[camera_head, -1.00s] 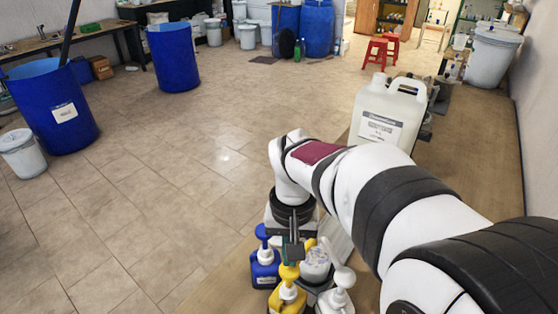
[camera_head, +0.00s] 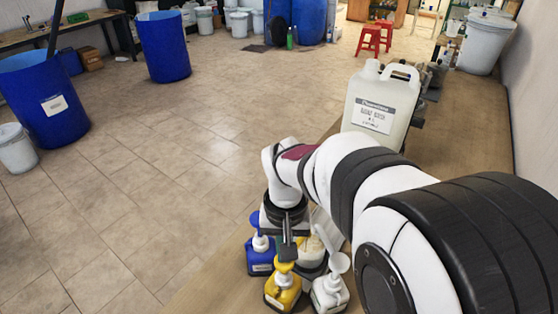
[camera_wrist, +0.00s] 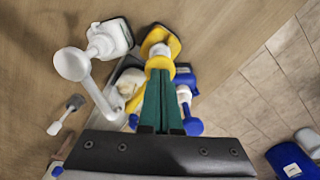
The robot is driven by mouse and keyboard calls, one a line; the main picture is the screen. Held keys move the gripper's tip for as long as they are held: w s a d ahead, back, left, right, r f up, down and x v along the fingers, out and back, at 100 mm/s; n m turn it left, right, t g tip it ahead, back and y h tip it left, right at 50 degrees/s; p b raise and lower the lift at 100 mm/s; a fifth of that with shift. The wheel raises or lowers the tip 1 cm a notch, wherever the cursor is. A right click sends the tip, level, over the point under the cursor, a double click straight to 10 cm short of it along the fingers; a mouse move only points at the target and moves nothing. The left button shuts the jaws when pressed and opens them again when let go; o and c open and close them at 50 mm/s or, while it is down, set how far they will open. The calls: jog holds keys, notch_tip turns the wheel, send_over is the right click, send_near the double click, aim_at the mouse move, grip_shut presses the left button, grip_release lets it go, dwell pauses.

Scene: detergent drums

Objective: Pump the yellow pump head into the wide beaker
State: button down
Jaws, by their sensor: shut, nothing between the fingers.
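The yellow bottle (camera_head: 283,292) with its yellow pump head (camera_head: 283,267) stands in front of my gripper (camera_head: 288,257). It also shows in the wrist view (camera_wrist: 155,38), upper middle. My gripper's teal fingers (camera_wrist: 160,75) are shut and empty, their tips over or against the yellow pump head (camera_wrist: 158,64); contact is unclear. A container with pale contents (camera_wrist: 130,82) stands among the bottles, partly hidden by the fingers; I cannot tell surely whether it is the wide beaker. It also shows in the head view (camera_head: 312,255).
A blue pump bottle (camera_head: 260,262) stands left of my gripper and a white pump bottle (camera_head: 330,294) to the right, both close. A large white jerrycan (camera_head: 380,110) stands farther back on the bench. Blue drums (camera_head: 45,100) stand on the tiled floor.

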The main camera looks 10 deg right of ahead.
jog(key=shift+f, duration=1.05)
jog(key=shift+r, duration=2.8)
notch_tip(320, 180, up, 6)
